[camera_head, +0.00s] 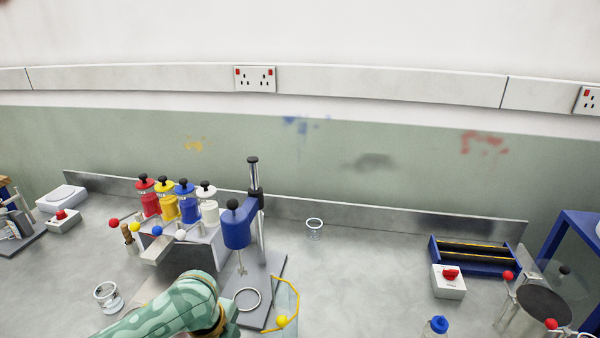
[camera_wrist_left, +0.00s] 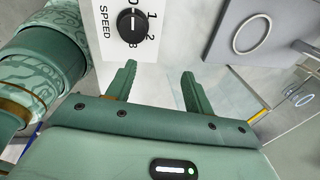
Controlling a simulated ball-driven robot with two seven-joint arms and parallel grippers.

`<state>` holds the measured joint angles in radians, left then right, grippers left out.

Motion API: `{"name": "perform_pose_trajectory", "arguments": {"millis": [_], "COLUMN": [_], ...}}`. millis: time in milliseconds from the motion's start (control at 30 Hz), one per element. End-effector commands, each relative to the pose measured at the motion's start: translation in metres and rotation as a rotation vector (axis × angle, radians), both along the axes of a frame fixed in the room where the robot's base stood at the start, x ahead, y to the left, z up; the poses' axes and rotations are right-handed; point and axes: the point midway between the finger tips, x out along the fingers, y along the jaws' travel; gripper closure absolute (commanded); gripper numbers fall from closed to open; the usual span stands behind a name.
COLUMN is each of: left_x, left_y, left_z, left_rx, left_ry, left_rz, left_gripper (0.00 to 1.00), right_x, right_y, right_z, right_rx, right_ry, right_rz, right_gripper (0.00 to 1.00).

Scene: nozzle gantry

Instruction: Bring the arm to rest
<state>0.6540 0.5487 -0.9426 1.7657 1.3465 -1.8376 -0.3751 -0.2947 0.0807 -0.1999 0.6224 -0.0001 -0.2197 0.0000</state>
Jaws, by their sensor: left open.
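My left arm (camera_head: 170,308), patterned green, comes in from the bottom of the head view and bends down at its wrist end beside the mixer stand. Its fingers are not clear there. In the left wrist view my left gripper (camera_wrist_left: 158,82) is open, with two green fingers apart and nothing between them. Past the fingers lie a white panel with a black speed knob (camera_wrist_left: 131,22) and a grey base plate (camera_wrist_left: 225,38) with a ring on it. My right gripper is in neither view.
The blue mixer (camera_head: 236,228) on its stand is close to my arm. Behind it is a rack with red, yellow, blue and white dispensers (camera_head: 206,212). A glass (camera_head: 107,297) stands to the left, another (camera_head: 314,229) behind. The bench right of centre (camera_head: 370,270) is clear.

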Motion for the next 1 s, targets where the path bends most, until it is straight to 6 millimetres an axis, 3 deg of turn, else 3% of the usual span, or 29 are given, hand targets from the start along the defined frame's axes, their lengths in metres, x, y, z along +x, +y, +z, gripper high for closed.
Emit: {"name": "perform_pose_trajectory", "arguments": {"millis": [200,333,600,933,1000], "left_x": [-0.033,-0.056,-0.103,-0.173,-0.168], "left_y": [-0.036,-0.032,0.050,0.150,0.145], "left_z": [-0.009,-0.005,0.006,0.026,0.001], "left_rx": [-0.138,-0.223,-0.195,0.005,-0.001], "left_ry": [-0.115,-0.218,-0.400,-0.565,-0.534], "left_rz": [0.159,0.388,0.865,1.201,1.199], "left_gripper": [0.48,0.48,0.48,0.48,0.48], "right_x": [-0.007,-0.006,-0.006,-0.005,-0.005], "right_y": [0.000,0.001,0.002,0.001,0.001], "right_z": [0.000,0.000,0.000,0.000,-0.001], "right_rx": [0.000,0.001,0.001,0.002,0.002], "right_ry": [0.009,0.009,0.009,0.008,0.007], "right_rz": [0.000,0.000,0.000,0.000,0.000], "right_gripper": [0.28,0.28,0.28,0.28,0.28]}}
